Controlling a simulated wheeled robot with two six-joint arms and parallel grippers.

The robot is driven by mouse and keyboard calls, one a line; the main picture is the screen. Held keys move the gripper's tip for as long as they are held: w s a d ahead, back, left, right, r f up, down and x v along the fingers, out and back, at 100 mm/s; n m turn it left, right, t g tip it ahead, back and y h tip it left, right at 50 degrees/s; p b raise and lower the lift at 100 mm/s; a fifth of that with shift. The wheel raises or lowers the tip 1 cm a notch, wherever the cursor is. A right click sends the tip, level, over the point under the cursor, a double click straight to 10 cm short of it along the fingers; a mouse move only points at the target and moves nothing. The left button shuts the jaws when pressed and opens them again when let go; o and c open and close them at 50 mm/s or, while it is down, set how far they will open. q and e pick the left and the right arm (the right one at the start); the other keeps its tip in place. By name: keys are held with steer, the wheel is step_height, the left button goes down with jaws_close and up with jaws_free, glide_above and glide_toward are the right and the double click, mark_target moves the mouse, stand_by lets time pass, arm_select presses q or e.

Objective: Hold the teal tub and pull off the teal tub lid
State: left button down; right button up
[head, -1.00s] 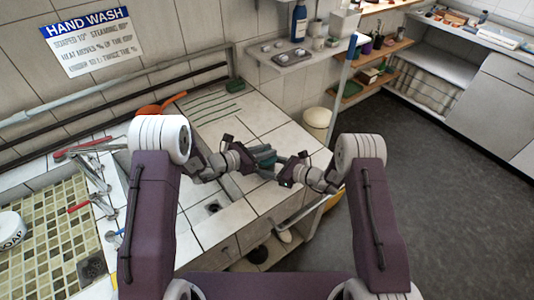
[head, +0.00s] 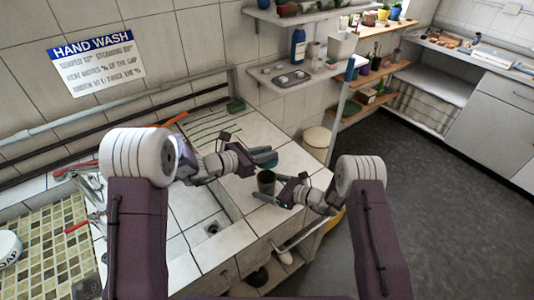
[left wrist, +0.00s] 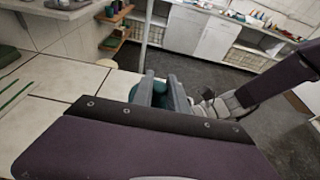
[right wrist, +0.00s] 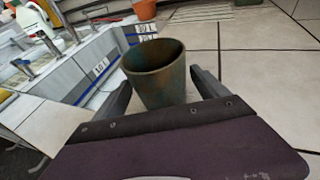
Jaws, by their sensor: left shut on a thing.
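My left gripper (head: 256,156) is shut on the teal tub lid (head: 266,161), which also shows between its fingers in the left wrist view (left wrist: 158,89). The lid is off the tub and above it. The teal tub (head: 266,182) is dark and upright, with its open mouth showing in the right wrist view (right wrist: 156,75). My right gripper (head: 281,188) has one finger on each side of the tub. Whether the fingers press on it cannot be told. The tub's base is partly hidden.
The tub is at the white tiled counter (head: 262,132), near its right edge. A sink with taps (head: 85,185) is at the left. A shelf (head: 300,75) with a blue bottle (head: 298,46) is on the wall behind. A green sponge (head: 236,105) lies at the back.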

steer(key=shift+d, duration=0.1)
steer(key=v, duration=1.2)
